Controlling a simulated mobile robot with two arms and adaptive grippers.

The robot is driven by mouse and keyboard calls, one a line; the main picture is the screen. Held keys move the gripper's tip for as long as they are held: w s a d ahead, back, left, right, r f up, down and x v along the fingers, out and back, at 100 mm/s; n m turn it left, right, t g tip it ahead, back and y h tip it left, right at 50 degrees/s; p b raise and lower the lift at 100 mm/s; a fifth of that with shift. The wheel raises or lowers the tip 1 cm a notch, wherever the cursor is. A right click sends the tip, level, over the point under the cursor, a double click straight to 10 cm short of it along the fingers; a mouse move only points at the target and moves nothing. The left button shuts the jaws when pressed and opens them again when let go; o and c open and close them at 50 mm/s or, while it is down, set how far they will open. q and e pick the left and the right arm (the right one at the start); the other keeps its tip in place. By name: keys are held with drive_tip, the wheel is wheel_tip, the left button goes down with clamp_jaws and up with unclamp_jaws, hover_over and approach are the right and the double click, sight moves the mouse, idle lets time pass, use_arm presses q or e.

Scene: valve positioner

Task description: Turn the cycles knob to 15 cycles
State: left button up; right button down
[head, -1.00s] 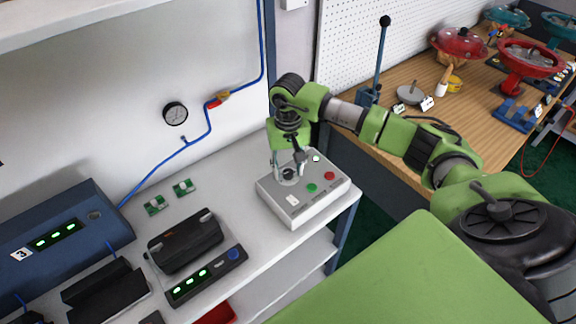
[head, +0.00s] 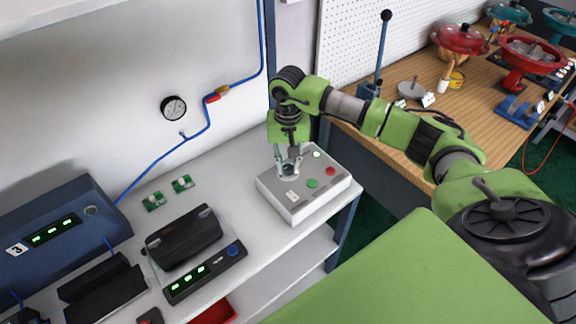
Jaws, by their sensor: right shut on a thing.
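The light grey control box (head: 294,207) sits on the white bench near its right end. On its top are a green button (head: 312,183), a red button (head: 330,171), a small lit indicator (head: 317,154) and a white label (head: 292,196). The dark cycles knob (head: 288,169) is at the box's back left, mostly hidden by my right gripper. My right gripper (head: 288,171) points down from above and is shut on the knob. The knob's pointer and scale are too small to read. My left gripper is out of view.
A black device (head: 184,238) and a panel with green displays (head: 205,274) stand left on the bench. A blue unit (head: 60,235) and small green boards (head: 182,183) are further back. A pressure gauge (head: 173,107) hangs on the wall. The wooden bench (head: 460,117) holds valves.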

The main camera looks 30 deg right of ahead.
drive_tip(key=m+b, duration=0.2)
drive_tip(key=shift+f+m, duration=0.15)
drive_tip(key=shift+m, duration=0.25)
drive_tip(key=m+b, duration=0.1)
drive_tip(key=m, duration=0.1)
drive_tip(key=shift+m+b, duration=0.3)
drive_tip(key=shift+b, duration=0.1)
drive_tip(key=m+b, duration=0.2)
drive_tip(key=m, duration=0.3)
drive_tip(key=shift+b, duration=0.35)
drive_tip(key=m+b, duration=0.1)
drive_tip(key=m, duration=0.5)
drive_tip(key=shift+b, duration=0.4)
drive_tip(key=m, duration=0.3)
drive_tip(key=m+b, duration=0.1)
drive_tip(key=m, duration=0.1)
drive_tip(key=shift+r+m, duration=0.25)
drive_tip(key=shift+m, duration=0.05)
drive_tip(key=c, duration=1.8)
unclamp_jaws()
drive_tip(key=shift+s, duration=0.1)
